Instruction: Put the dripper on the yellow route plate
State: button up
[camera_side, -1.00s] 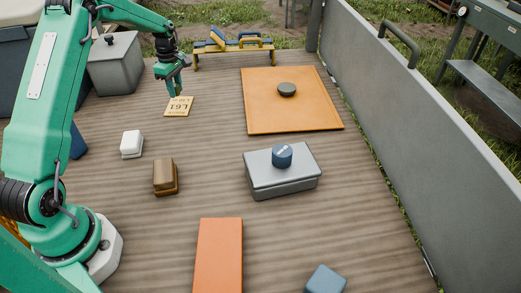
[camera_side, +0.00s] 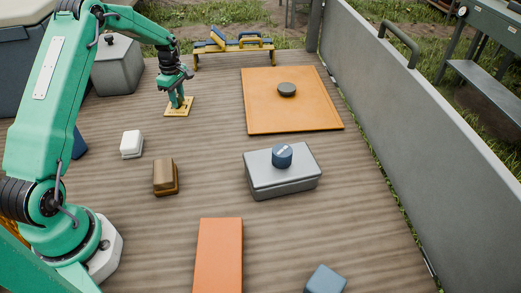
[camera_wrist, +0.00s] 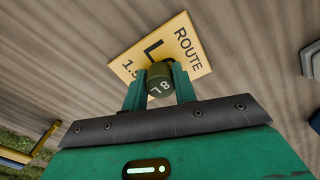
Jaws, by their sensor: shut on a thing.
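The yellow route plate (camera_side: 185,113) lies flat on the wooden deck, and its printed face shows in the wrist view (camera_wrist: 190,55). My gripper (camera_side: 177,102) points down over the plate. In the wrist view its fingers are shut on a dark olive round dripper (camera_wrist: 160,74) marked "8 L". The dripper overlaps the plate's near part in that view. It is at or just above the plate; I cannot tell whether it touches. In the side view my fingers mostly hide it.
A grey box (camera_side: 265,187) carries a blue round piece (camera_side: 282,156). A dark round piece (camera_side: 287,89) sits on an orange mat (camera_side: 265,120). A white block (camera_side: 131,146), a brown block (camera_side: 165,176) and a yellow-blue rack (camera_side: 235,47) stand around. The deck's middle is clear.

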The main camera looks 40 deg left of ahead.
jog(key=o, duration=0.9)
jog(key=shift+f, duration=0.1)
jog(key=shift+o, duration=0.2)
notch_tip(320, 180, up, 12)
jog(key=shift+d, duration=0.1)
jog(key=shift+r, duration=0.2)
